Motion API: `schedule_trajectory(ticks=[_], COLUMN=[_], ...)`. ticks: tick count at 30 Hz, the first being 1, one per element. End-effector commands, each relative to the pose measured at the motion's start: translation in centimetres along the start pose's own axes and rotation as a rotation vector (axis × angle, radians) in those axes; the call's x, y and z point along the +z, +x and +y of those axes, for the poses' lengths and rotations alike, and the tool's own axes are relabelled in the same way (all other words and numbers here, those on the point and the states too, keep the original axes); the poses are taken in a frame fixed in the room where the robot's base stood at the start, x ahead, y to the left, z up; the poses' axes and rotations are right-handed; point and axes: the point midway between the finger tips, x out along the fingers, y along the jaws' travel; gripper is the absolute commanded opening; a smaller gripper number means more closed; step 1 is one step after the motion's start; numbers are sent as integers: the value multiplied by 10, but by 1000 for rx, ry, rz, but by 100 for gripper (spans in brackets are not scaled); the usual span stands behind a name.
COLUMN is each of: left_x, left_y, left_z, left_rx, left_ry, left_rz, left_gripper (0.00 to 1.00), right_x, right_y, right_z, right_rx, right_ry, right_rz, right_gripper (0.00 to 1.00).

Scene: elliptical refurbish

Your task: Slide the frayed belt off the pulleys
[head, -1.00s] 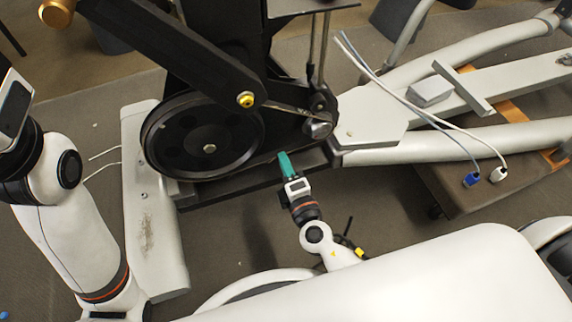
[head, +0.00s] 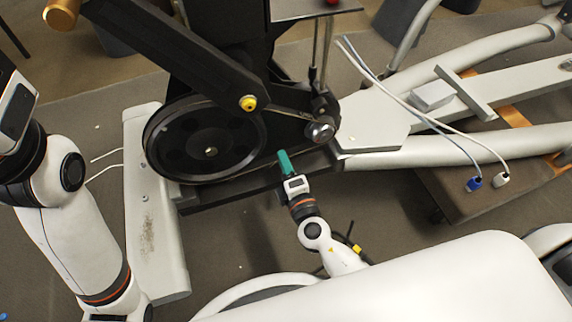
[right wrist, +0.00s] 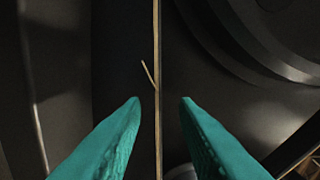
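The large black pulley (head: 205,145) stands upright on the machine, left of my right gripper. A smaller pulley with a shiny hub (head: 321,131) is to its right. In the right wrist view the belt (right wrist: 157,60) is a thin tan edge running top to bottom, with a frayed strand (right wrist: 148,74) sticking out to its left. My right gripper (head: 286,163) has teal fingers. The right wrist view shows the fingers (right wrist: 159,103) open, one on each side of the belt, with gaps on both sides. My left arm is at the left edge; its gripper is out of the picture.
A black crank arm with a yellow bolt (head: 248,102) crosses in front of the large pulley. A black frame rail (head: 235,189) runs below the pulleys. Loose cables with blue and white plugs (head: 473,184) hang at the right.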

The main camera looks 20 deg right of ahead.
Motion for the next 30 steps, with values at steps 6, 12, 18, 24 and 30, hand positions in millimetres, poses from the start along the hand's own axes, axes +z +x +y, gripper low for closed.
schedule_trajectory(ticks=[6,12,18,24,30], left_x=[1,1,1,1,1], left_y=[1,1,0,0,0], left_z=[0,0,0,0,0], left_rx=[-2,-2,-2,-3,-3], left_ry=[1,1,1,1,1], left_rz=[-7,-5,-4,-3,-3], left_gripper=[59,59,59,59,59], right_x=[0,0,0,0,0], right_y=[5,9,13,16,17], right_z=[0,0,0,0,0], right_rx=[0,0,0,0,0], right_ry=[-1,-1,0,0,-1], right_rz=[0,0,0,0,0], right_gripper=[27,27,27,27,27])
